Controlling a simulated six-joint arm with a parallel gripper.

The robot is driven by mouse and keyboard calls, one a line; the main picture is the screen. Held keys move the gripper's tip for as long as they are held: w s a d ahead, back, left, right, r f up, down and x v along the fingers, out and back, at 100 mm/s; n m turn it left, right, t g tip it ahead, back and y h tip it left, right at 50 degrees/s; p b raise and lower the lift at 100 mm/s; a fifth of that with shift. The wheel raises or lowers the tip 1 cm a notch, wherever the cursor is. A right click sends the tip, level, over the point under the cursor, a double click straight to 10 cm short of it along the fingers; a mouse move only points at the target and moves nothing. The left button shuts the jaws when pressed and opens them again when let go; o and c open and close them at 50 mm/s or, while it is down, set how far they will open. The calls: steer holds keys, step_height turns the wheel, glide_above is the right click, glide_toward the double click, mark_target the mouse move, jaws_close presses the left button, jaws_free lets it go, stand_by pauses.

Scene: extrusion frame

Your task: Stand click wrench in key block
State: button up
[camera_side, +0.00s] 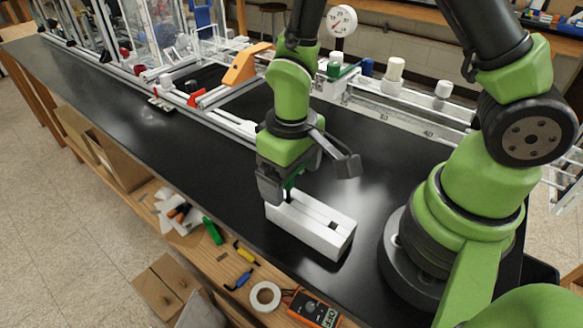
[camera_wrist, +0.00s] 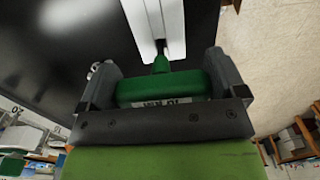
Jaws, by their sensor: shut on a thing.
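The white key block (camera_side: 312,226) lies on the black bench top near its front edge, with a dark square opening towards its right end. My gripper (camera_side: 283,192) is over the block's left end, pointing down. It is shut on the click wrench (camera_wrist: 160,88), whose green body lies between the jaws in the wrist view. A little green of the wrench shows in the side view (camera_side: 292,181). In the wrist view its narrow green tip meets a dark slot in the key block (camera_wrist: 147,18); how deep it sits I cannot tell. My gripper (camera_wrist: 163,78) hides the block's near part.
A shelf under the bench holds a tape roll (camera_side: 265,296), an orange multimeter (camera_side: 313,309) and several small tools. A long aluminium extrusion frame with an orange bracket (camera_side: 247,64) runs along the back.

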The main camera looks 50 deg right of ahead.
steer(key=o, duration=0.8)
step_height(320, 180, up, 10)
steer(key=shift+f, duration=0.1)
steer(key=s+d+r+m+t+y, duration=0.2)
steer(key=s+r+t, duration=0.5)
steer(key=r, duration=0.5)
steer(key=shift+s+d+r+m, duration=0.4)
steer(key=shift+s+d+m, duration=0.55)
steer(key=shift+s, duration=0.3)
